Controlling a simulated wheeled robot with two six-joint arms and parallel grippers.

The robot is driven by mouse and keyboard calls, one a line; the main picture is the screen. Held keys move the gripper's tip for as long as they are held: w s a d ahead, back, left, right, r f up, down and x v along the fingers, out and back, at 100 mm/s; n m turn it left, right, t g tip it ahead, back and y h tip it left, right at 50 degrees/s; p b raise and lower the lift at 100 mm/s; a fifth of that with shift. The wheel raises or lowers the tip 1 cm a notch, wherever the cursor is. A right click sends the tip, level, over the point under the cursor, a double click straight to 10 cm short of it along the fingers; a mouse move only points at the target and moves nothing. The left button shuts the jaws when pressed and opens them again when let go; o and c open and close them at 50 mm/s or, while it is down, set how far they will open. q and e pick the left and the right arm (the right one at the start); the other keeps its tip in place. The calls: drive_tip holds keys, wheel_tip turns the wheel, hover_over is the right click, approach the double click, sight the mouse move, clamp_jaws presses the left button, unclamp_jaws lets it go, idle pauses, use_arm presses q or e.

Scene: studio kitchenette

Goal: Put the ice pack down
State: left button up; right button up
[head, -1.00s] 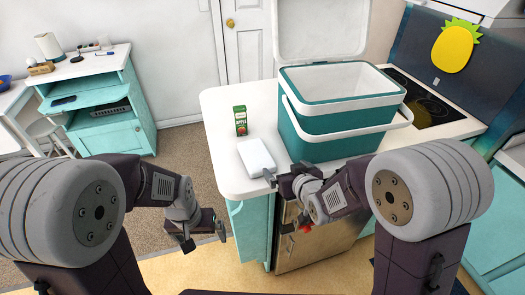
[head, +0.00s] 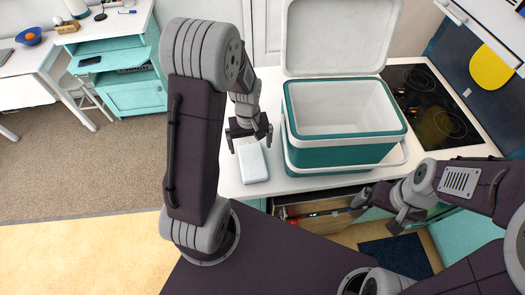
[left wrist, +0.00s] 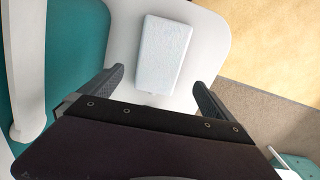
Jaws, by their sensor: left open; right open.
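The ice pack (head: 252,163), a pale white slab, lies flat on the white counter beside the cooler. It also shows in the left wrist view (left wrist: 165,53), lying ahead of the fingers. My left gripper (head: 250,139) is open and empty, pointing down at the far end of the pack, with one finger toward each side. I cannot tell whether the fingers touch it. My right gripper (head: 376,212) is open and empty, in front of the counter to the right, apart from the pack.
An open teal and white cooler (head: 340,154) stands right of the pack, its lid (head: 340,40) raised behind. A black cooktop (head: 432,108) is further right. A strip of white counter (head: 228,178) is bare around the pack. A teal cabinet (head: 135,95) stands at the back left.

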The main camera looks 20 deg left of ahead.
sight(252, 160)
use_arm(q)
drive_tip(key=f, duration=0.1)
drive_tip(key=s+f, duration=0.1)
drive_tip(key=f, duration=0.1)
drive_tip(key=shift+s+a+f, duration=0.1)
drive_tip(key=shift+a+f, duration=0.05)
drive_tip(key=shift+a, duration=0.05)
drive_tip(key=shift+w+d+f, duration=0.1)
drive_tip(key=shift+w+f, duration=0.05)
drive_tip(key=shift+w, duration=0.2)
drive_tip(key=f, duration=0.1)
drive_tip(key=f+p, duration=0.1)
drive_tip(key=f, duration=0.2)
drive_tip(key=shift+s+d+f+p, duration=0.15)
drive_tip(key=shift+d+f+p, duration=0.15)
drive_tip(key=shift+d, duration=0.05)
drive_tip(key=shift+f, duration=0.25)
use_arm(e)
drive_tip(key=shift+s+a+r, duration=0.15)
drive_tip(key=shift+r, duration=0.7)
use_arm(q)
drive_tip(key=c, duration=1.8)
wheel_tip(252, 160, up, 10)
drive_tip(key=shift+b, duration=0.4)
use_arm(e)
drive_tip(key=shift+f, duration=0.4)
